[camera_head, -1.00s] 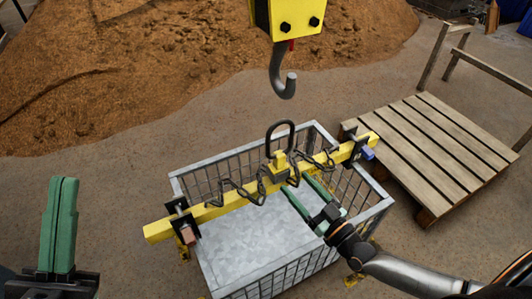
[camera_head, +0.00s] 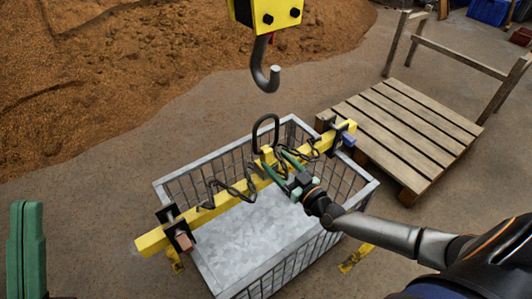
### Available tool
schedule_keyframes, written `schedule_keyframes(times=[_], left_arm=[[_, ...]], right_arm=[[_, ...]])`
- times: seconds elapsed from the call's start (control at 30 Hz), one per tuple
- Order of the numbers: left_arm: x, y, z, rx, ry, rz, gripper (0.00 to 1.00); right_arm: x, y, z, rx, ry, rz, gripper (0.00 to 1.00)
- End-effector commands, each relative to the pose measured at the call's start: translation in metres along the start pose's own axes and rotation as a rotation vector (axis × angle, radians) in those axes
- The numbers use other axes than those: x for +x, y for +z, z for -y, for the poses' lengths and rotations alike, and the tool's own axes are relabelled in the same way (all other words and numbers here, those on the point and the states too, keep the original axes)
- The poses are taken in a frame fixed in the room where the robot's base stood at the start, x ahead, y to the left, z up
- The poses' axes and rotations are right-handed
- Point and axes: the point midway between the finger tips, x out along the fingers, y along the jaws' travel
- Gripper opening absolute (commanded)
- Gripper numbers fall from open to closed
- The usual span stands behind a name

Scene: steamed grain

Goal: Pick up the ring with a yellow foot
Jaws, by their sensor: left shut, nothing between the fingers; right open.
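The ring (camera_head: 256,136) is a dark upright oval loop. Its yellow foot (camera_head: 267,155) stands at the middle of a yellow beam (camera_head: 225,200) laid across a grey mesh crate (camera_head: 205,273). My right gripper (camera_head: 275,158) has its green fingers apart, with the tips close to the right side of the foot, below the loop. I cannot tell whether they touch it. My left gripper (camera_head: 26,245) is shut and empty at the left edge, well away from the ring.
Dark chains (camera_head: 232,188) lie along the beam on both sides of the ring. A grey hook (camera_head: 265,78) hangs from a yellow block (camera_head: 268,12) above the ring. A wooden pallet (camera_head: 410,125) lies to the right. Brown grain (camera_head: 150,70) is heaped behind.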

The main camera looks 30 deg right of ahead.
Motion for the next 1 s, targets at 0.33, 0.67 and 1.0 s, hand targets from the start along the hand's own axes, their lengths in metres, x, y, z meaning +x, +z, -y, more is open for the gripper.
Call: schedule_keyframes(times=[0.33,0.67,1.0], left_arm=[[-0.017,0.018,-0.01,-0.007,0.018,0.003,0.0],[-0.021,0.023,-0.014,0.004,0.028,0.01,0.0],[-0.02,0.022,-0.013,0.001,0.019,0.009,0.0]], right_arm=[[0.035,0.011,0.003,0.0,-0.002,-0.003,0.72],[0.056,0.008,0.003,0.0,-0.001,0.001,0.72],[0.056,0.007,0.003,0.0,-0.001,0.001,0.5]])
